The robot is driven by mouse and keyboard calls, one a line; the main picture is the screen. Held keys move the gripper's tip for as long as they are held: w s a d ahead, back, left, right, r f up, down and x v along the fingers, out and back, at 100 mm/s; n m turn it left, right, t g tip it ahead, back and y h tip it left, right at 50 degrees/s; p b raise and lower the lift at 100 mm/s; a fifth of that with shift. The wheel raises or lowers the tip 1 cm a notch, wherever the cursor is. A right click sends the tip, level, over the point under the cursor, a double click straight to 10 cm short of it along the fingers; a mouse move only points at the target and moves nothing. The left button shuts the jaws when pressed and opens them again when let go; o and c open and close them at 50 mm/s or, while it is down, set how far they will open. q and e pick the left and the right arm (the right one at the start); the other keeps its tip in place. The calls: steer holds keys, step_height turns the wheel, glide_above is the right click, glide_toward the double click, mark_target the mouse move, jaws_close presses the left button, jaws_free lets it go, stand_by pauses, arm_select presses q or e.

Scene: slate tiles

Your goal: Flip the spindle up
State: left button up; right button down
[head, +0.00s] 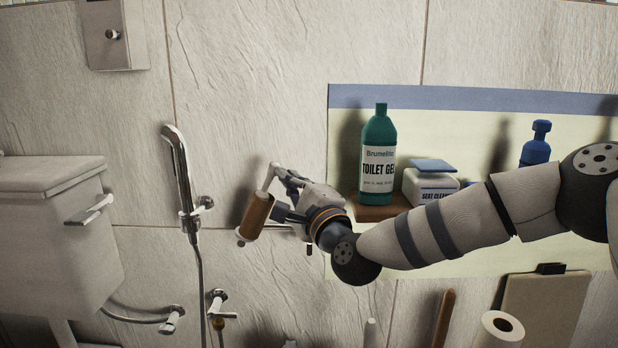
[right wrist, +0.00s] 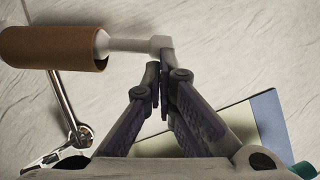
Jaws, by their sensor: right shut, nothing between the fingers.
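The spindle (head: 266,179) is a pale rod with a brown cardboard tube (head: 255,216) around it. In the head view it stands steeply, leaning a little right, with its bare end up. In the right wrist view the bare spindle (right wrist: 130,45) runs right from the tube (right wrist: 50,48) to a small bent end. My right gripper (head: 277,170) is shut and empty beside that upper end. Its fingertips (right wrist: 158,78) lie just below the end in the wrist view; I cannot tell whether they touch it. My left gripper is out of view.
A chrome wall holder (head: 280,228) is at the tube's lower end. A shelf (head: 385,211) with a green toilet gel bottle (head: 378,150) and a white box (head: 430,187) is to the right. A hand shower (head: 180,170) hangs left. A paper roll (head: 499,330) stands lower right.

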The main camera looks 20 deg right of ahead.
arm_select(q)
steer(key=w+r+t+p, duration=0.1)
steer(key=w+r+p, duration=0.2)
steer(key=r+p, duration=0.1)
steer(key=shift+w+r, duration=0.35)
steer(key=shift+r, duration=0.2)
arm_select(e)
steer(key=w+a+r+n+g, duration=0.2)
steer(key=a+r+n, duration=0.1)
steer(key=a, duration=0.3)
steer(key=shift+a+n+g, duration=0.3)
steer(key=shift+a+n, duration=0.05)
steer(key=shift+n, duration=0.35)
steer(key=shift+d+f, duration=0.1)
